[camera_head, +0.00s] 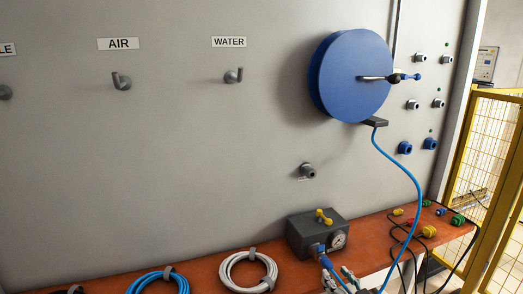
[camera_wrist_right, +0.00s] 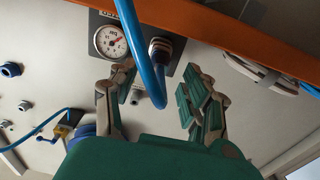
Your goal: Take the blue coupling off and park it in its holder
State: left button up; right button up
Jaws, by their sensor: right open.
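The blue coupling (camera_head: 319,248) sits on the front of a dark grey box (camera_head: 300,232) with a round gauge (camera_head: 338,240) and a yellow valve handle. My right gripper (camera_head: 338,278) is low at the shelf front, just below the box. In the wrist view its green-padded fingers (camera_wrist_right: 158,108) are apart, with the hose bend between them. The coupling's holder cannot be made out for certain. My left gripper is out of view.
A blue hose reel (camera_head: 350,75) hangs on the wall, its hose (camera_head: 410,180) running down past the box. A grey wall fitting (camera_head: 308,171) is above the box. Loose colored fittings lie on the brown shelf (camera_head: 375,228).

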aim_at(331, 270)
jog(key=b+x, duration=0.2)
jog(key=x, duration=0.2)
jog(key=shift+w+a+f, duration=0.1)
jog(key=shift+w+f, duration=0.05)
jog(key=shift+w, duration=0.05)
jog(key=shift+w+a+b, duration=0.15)
jog(key=shift+w+b, duration=0.3)
dwell(0.7)
grip_shut()
dwell(0.4)
jog(key=shift+p, duration=0.3)
